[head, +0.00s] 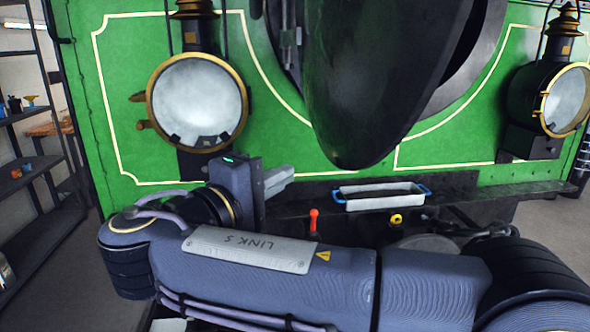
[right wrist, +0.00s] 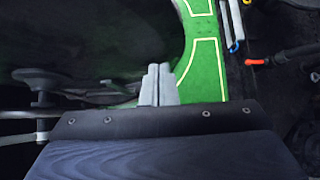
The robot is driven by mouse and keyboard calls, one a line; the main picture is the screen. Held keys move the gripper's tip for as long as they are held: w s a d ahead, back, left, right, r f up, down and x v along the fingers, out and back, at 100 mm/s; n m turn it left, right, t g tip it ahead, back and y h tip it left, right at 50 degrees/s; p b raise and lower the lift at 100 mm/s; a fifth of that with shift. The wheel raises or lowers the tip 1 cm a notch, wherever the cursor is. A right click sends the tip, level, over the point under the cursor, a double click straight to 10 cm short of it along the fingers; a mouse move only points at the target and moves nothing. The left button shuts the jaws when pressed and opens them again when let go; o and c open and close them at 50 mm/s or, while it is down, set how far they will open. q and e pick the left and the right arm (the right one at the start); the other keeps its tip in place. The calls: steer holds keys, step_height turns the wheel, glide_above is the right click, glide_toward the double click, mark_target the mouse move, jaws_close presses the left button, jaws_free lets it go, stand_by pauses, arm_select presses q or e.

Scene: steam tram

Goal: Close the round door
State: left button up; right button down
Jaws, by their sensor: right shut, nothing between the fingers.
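The round door (head: 385,75) is a large dark, glossy disc at the top centre of the head view. It stands swung out from the green tram front, with the dark round opening (head: 287,40) partly visible behind it. In the right wrist view the door (right wrist: 85,40) fills the upper left as a dark surface. My right gripper (head: 280,180) is below and left of the door's lower tip, its fingers pointing right. In the right wrist view its pale fingers (right wrist: 158,82) are together and empty. Contact with the door cannot be told. My left gripper is not in view.
Brass-rimmed lamps flank the door at left (head: 198,100) and right (head: 567,100). A white tray with blue handles (head: 378,204) sits on the front ledge. A red-handled lever (head: 313,222) and a yellow ring (head: 397,218) are below. A shelf rack (head: 30,115) stands far left.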

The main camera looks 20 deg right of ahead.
mark_target(345, 154)
steer(key=x, duration=0.3)
steer(key=s+p+x, duration=0.1)
steer(key=x, duration=0.3)
steer(key=d+p+x, duration=0.1)
steer(key=x, duration=0.2)
steer(key=shift+s+d, duration=0.2)
steer(key=shift+s, duration=0.1)
steer(key=shift+s+d, duration=0.1)
steer(key=shift+d, duration=0.35)
steer(key=shift+d, duration=0.1)
